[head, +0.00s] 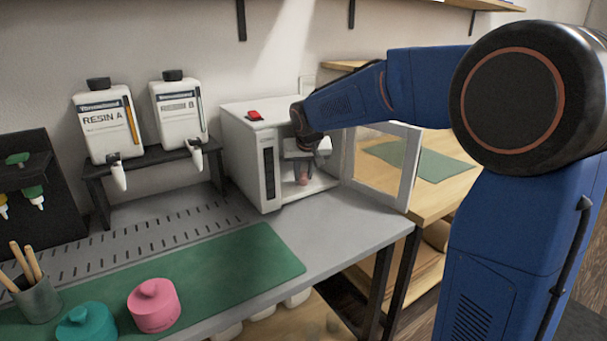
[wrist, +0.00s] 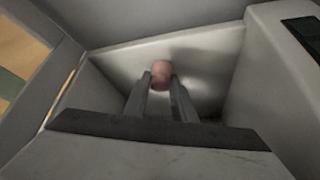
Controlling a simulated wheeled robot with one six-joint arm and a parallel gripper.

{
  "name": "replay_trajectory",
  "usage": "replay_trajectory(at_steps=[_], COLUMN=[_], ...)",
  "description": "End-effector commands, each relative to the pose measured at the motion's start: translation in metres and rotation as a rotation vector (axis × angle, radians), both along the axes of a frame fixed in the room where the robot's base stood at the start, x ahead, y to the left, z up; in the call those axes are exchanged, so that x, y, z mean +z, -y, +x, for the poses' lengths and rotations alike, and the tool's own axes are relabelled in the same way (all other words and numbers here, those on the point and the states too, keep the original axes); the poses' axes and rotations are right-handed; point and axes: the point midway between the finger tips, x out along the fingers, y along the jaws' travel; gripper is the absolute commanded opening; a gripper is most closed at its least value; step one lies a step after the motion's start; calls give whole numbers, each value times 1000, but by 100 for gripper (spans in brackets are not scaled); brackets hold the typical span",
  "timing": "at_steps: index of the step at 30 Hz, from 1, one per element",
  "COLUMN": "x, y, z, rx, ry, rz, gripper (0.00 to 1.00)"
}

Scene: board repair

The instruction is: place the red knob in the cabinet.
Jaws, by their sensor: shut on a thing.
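The white cabinet (head: 238,148) stands at the back of the bench with its clear-paned door (head: 408,172) swung open to the right. My gripper (head: 303,171) reaches into the cabinet through the open front. In the wrist view my gripper (wrist: 161,92) is shut on a small rounded knob (wrist: 161,71) at its fingertips. The knob looks dull pinkish red in the shade, and it also shows small in the head view (head: 303,181). It is inside the cabinet, close to the floor; I cannot tell whether it touches the floor.
A red switch (head: 254,115) is on top of the cabinet. Two resin bottles (head: 104,125) stand on a black rack to its left. A green mat (head: 215,275), a pink pot (head: 154,308) and a teal pot (head: 86,325) are at the front. The open door is close beside my arm.

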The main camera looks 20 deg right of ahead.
Motion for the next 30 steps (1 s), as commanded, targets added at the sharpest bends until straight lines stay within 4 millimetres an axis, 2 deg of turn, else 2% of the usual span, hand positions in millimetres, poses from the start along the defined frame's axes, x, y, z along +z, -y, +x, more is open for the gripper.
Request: replay_trajectory(at_steps=[5, 6, 7, 8, 17, 22, 26, 30], x=[-3, -3, -3, -3, -2, 11, 31, 27], y=[0, 0, 0, 0, 0, -1, -2, -5], z=[0, 0, 0, 0, 0, -5, -16, -44], rx=[0, 0, 0, 0, 0, 1, 1, 2], ry=[0, 0, 0, 0, 1, 3, 5, 1], rz=[0, 0, 0, 0, 0, 1, 1, 0], gripper=[2, 33, 40, 43, 43, 43, 43, 43])
